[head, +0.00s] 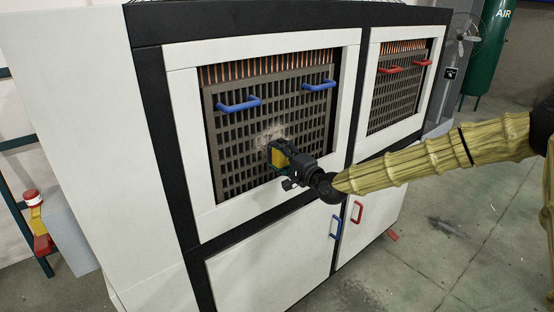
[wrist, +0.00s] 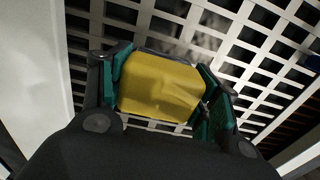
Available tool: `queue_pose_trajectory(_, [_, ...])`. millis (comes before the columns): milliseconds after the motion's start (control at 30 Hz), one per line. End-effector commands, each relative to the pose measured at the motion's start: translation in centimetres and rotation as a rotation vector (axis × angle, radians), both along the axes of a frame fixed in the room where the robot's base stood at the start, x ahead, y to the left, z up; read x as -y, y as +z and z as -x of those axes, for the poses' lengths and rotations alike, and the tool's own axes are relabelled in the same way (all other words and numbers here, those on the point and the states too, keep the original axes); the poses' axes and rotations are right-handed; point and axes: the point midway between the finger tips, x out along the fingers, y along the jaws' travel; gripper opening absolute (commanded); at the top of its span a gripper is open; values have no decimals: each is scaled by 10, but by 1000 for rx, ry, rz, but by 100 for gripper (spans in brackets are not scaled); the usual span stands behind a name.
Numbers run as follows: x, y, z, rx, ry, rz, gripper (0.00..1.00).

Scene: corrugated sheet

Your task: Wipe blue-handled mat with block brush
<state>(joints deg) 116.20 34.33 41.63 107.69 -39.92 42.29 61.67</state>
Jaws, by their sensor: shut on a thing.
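The blue-handled mat (head: 232,132) is an upright metal grid set in the left opening of a white and black cabinet. It has two blue handles (head: 238,104) near its top. A pale greyish dusty patch (head: 271,133) shows on the grid by the gripper. My gripper (head: 278,156) is in front of the grid's middle, shut on the yellow block brush (wrist: 158,86). In the wrist view the green-lined fingers grip the block's two sides, with the grid (wrist: 185,28) close behind. The bristles are hidden, so I cannot tell whether they touch the grid.
A similar grid with red handles (head: 391,69) sits in the right opening. Below are cabinet doors with a blue handle (head: 336,222) and a red handle (head: 357,212). A green air tank (head: 490,50) stands at back right. The floor at right is mostly clear.

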Motion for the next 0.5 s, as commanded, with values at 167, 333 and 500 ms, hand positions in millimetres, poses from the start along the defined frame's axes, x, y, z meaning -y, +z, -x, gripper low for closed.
queue_pose_trajectory(167, [10, -2, -8, 1, -2, 0, 43])
queue_pose_trajectory(333, [19, -2, -15, 2, -1, 0, 43])
queue_pose_trajectory(500, [23, 0, -19, 2, -1, 0, 43])
